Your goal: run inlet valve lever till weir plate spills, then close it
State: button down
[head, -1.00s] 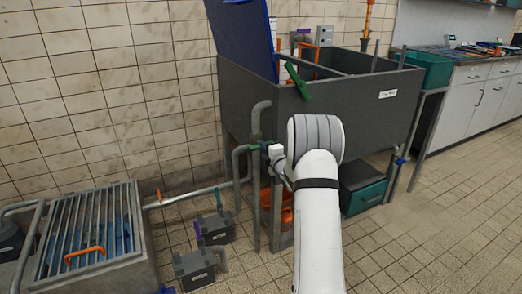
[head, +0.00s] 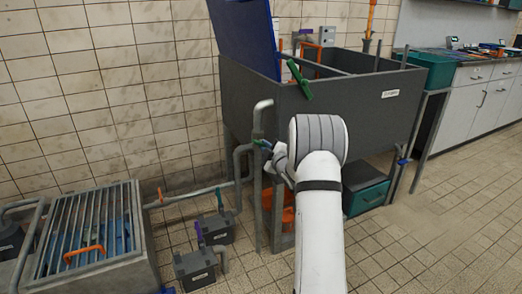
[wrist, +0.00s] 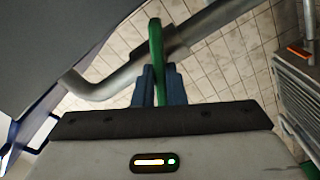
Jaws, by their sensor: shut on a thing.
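A green lever (wrist: 156,42) sits on a grey pipe (wrist: 125,80) in the wrist view. My gripper (wrist: 158,72) has its two dark blue fingers closed on the lever, one on each side. In the head view my gripper (head: 268,147) is at the upright pipe (head: 258,120) by the tank's front left corner, and only a bit of green shows there. The big grey tank (head: 345,118) stands behind my arm. Another green lever (head: 299,82) hangs tilted at its front rim. I cannot make out the weir plate or any water level inside.
A blue panel (head: 243,35) stands raised at the tank's left. A barred grating over a basin (head: 88,225), with an orange handle (head: 84,254), is at lower left. Small grey boxes (head: 196,268) stand on the floor between. Open tiled floor (head: 430,235) lies to the right.

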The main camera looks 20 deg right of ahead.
jog(key=m, duration=0.4)
jog(key=m+p, duration=0.1)
jog(key=m, duration=0.3)
jog(key=m+p, duration=0.1)
jog(key=m, duration=0.3)
jog(key=shift+s+d+f, duration=0.15)
jog(key=shift+d+f, duration=0.1)
jog(key=shift+f, duration=0.05)
jog(key=shift+f+m, duration=0.1)
jog(key=shift+m, duration=0.2)
jog(key=c, duration=1.8)
grip_release()
jog(key=o, duration=0.3)
jog(key=shift+a+r, duration=0.1)
jog(key=shift+r, duration=0.1)
jog(key=shift+r, duration=0.1)
jog(key=s+p, duration=0.1)
jog(key=s, duration=0.6)
jog(key=shift+s+p, duration=0.3)
jog(key=shift+p, duration=0.1)
